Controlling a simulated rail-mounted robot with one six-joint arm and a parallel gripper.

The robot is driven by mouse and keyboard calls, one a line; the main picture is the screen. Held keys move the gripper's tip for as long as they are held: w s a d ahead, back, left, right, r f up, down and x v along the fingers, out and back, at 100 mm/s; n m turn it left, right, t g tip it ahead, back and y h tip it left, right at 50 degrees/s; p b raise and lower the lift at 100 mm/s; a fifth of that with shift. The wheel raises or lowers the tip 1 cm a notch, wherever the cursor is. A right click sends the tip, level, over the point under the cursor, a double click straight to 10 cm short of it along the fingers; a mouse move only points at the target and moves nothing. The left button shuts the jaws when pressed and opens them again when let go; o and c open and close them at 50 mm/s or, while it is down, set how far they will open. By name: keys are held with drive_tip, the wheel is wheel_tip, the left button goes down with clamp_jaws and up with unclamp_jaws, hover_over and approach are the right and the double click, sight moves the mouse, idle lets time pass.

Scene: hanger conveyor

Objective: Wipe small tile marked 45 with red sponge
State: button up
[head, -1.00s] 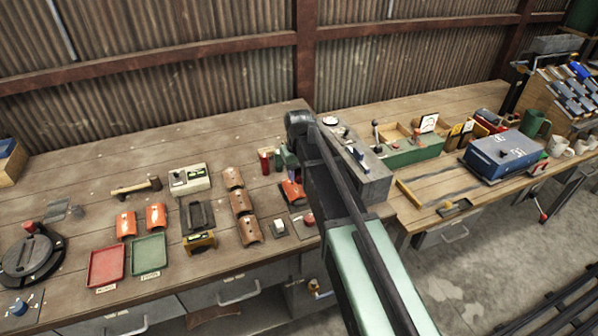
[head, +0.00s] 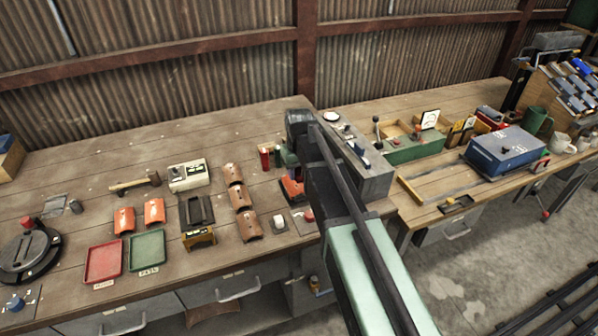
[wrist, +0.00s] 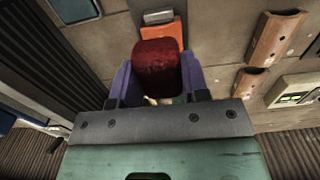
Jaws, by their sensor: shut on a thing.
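My gripper (wrist: 157,72) has its purple fingers on both sides of a dark red block, which looks like the red sponge (wrist: 156,66), in the wrist view. An orange piece (wrist: 176,33) shows just beyond the sponge, partly covered by it. I cannot tell whether they touch. In the head view an orange-red piece (head: 291,189) lies beside my arm, which hides part of it. Two small orange tiles (head: 125,219) (head: 154,211) lie above the trays. I cannot read the number 45 on any tile.
Brown curved tiles (head: 239,196) stand in a column left of my arm. A red tray (head: 103,263) and a green tray (head: 148,250) lie near the front edge. A grey box (head: 372,181) stands close to my arm's right. The back left bench is mostly clear.

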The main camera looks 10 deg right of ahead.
sight(299, 192)
wheel_tip(299, 192, down, 6)
drive_tip(key=b, duration=0.5)
drive_tip(key=shift+w+f, duration=0.1)
drive_tip(key=shift+w, duration=0.55)
drive_tip(key=shift+w+a, duration=0.15)
drive_tip(key=shift+w, duration=0.6)
drive_tip(key=shift+w+a, duration=0.1)
drive_tip(key=shift+w, duration=0.65)
drive_tip(key=s, duration=0.3)
drive_tip(key=shift+s+d, duration=0.2)
drive_tip(key=shift+s+r+p, duration=0.4)
drive_tip(key=shift+s+r, duration=0.05)
drive_tip(key=shift+r, duration=0.25)
wheel_tip(299, 192, up, 6)
drive_tip(key=p, duration=0.6)
drive_tip(key=shift+r+p, duration=0.25)
drive_tip(key=shift+p, duration=0.05)
drive_tip(key=shift+f, duration=0.1)
